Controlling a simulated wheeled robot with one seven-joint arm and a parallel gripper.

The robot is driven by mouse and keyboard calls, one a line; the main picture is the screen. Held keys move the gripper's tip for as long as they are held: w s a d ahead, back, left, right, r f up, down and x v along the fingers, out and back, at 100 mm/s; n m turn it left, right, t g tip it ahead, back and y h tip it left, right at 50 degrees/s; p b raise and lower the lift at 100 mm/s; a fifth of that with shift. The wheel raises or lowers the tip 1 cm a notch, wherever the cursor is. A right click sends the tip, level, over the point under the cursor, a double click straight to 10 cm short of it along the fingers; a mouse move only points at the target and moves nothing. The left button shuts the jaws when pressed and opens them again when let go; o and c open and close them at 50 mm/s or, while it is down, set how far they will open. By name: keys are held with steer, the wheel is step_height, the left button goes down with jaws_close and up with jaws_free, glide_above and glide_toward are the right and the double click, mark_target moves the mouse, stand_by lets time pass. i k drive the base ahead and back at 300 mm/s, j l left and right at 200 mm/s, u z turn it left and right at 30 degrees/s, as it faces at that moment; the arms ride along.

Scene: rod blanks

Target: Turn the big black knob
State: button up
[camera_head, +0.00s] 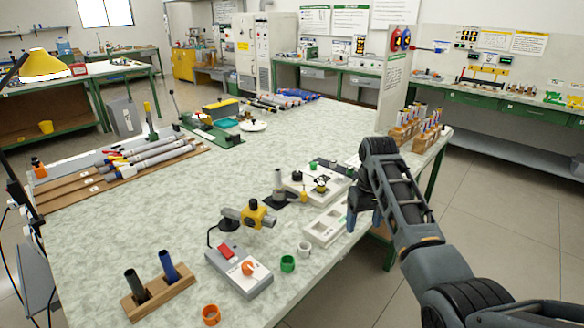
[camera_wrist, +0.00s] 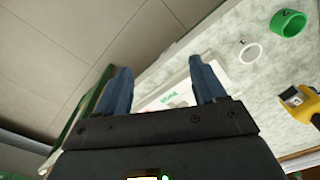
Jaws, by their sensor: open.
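A white box (camera_head: 296,190) stands near the table's right edge in the head view. At this size I cannot tell for sure which is the big black knob. My gripper (camera_head: 364,218) hangs at the table's right edge, to the right of that box and apart from it. In the wrist view my gripper (camera_wrist: 158,68) has its two fingers spread with nothing held between them. No black knob shows clearly in the wrist view.
A white slotted tray (camera_head: 322,228) lies beside my gripper. A green ring (camera_head: 288,264) shows in the wrist view too (camera_wrist: 288,23), with a white ring (camera_wrist: 250,53). A grey box (camera_head: 238,272) with a red switch and a yellow-bodied tool (camera_head: 255,214) stand farther left.

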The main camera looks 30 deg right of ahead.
mark_target(297, 176)
steer(key=i, duration=1.3)
